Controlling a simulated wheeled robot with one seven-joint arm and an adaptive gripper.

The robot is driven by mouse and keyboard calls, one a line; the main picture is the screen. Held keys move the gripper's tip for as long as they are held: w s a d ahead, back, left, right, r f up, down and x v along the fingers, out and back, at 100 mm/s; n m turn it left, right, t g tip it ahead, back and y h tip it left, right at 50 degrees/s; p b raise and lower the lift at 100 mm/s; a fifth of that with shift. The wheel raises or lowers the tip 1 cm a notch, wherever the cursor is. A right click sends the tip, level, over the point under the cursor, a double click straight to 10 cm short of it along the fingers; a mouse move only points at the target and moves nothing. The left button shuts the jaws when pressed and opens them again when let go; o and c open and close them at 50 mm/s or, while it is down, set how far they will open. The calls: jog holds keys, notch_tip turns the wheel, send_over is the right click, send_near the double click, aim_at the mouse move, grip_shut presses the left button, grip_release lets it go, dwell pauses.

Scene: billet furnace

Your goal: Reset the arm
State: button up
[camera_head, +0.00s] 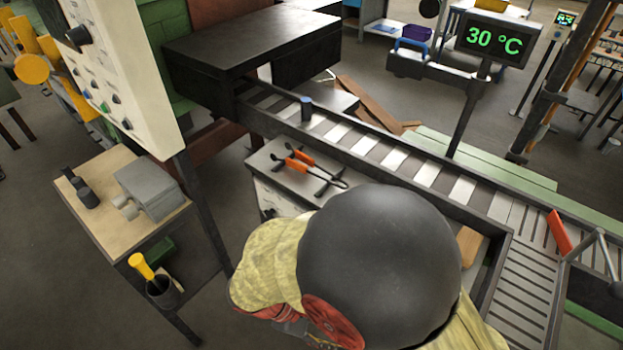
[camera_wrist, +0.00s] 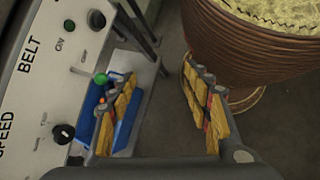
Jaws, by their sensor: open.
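My gripper (camera_wrist: 158,72) is open and empty in the wrist view, its yellow-padded fingers spread apart with floor showing between them. The left finger overlaps a blue item beside a pale control panel (camera_wrist: 60,70) marked SPEED and BELT, with knobs and a green button. I cannot tell whether the finger touches anything there.
A roller conveyor (camera_head: 425,175) runs from a dark furnace (camera_head: 235,45) to the lower right. Orange-handled tongs (camera_head: 305,165) lie on a grey cabinet. A wooden side table (camera_head: 115,215) and white panel (camera_head: 130,70) stand left. A display (camera_head: 494,40) reads 30 °C. Floor is clear at lower left.

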jog(key=w+d+r+m+t+y, duration=0.1)
jog(key=d+r+m+t+y, duration=0.2)
jog(key=r, duration=1)
jog(key=d+r+m+t+y, duration=0.2)
jog(key=d+r+m+y, duration=0.3)
jog(key=d+r+m, duration=0.5)
notch_tip(320, 180, up, 4)
jog(key=shift+w+d+f+t, duration=0.1)
jog(key=shift+w+d+t, duration=0.2)
jog(key=shift+w+t, duration=0.1)
jog(key=shift+c, duration=0.8)
